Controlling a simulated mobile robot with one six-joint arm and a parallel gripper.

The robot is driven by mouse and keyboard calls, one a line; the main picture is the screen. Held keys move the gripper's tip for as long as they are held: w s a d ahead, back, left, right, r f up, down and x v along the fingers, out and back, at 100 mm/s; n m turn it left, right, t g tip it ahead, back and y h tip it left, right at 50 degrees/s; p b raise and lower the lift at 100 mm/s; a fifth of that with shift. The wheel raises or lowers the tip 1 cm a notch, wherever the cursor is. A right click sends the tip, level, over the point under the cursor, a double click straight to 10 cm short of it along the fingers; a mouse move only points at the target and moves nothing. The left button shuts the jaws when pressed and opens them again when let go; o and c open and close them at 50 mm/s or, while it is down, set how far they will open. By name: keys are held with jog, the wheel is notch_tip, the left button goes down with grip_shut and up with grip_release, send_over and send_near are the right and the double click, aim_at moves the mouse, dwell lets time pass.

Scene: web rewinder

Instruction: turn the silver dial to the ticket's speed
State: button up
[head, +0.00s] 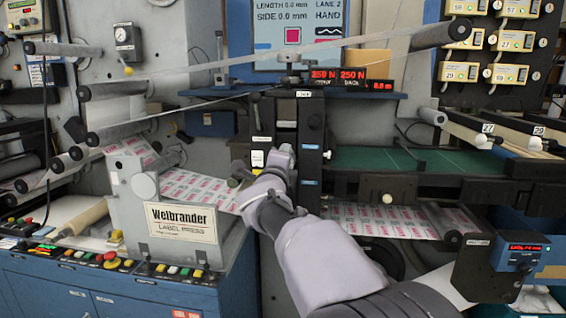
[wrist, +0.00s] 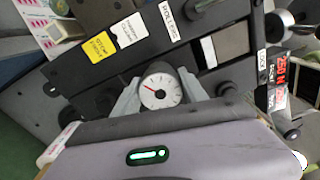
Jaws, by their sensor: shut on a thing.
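The silver dial (wrist: 160,91) shows in the wrist view, a round body with a white face, tick marks and a red pointer toward its upper left. My gripper (wrist: 161,87) is shut on the dial, one grey finger on each side of it. The numbers on the face are too small to read. In the head view my gripper (head: 244,173) is at the dark upright frame in the middle, and I cannot make out the dial there. A yellow label (wrist: 99,47) and a white label (wrist: 129,30) are on the dark bar above the dial; their print is unclear.
A printed label web (head: 195,188) runs behind my arm. The Weibrander label press (head: 183,219) stands at left, with a button console (head: 120,264) in front. Red readouts (head: 338,78) and a screen (head: 292,35) are above. Dark bars crowd the dial closely.

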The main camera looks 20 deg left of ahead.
jog(key=o, duration=1.4)
jog(key=shift+c, duration=0.2)
jog(key=v, duration=1.7)
jog(key=shift+s, duration=0.2)
jog(key=shift+f, duration=0.1)
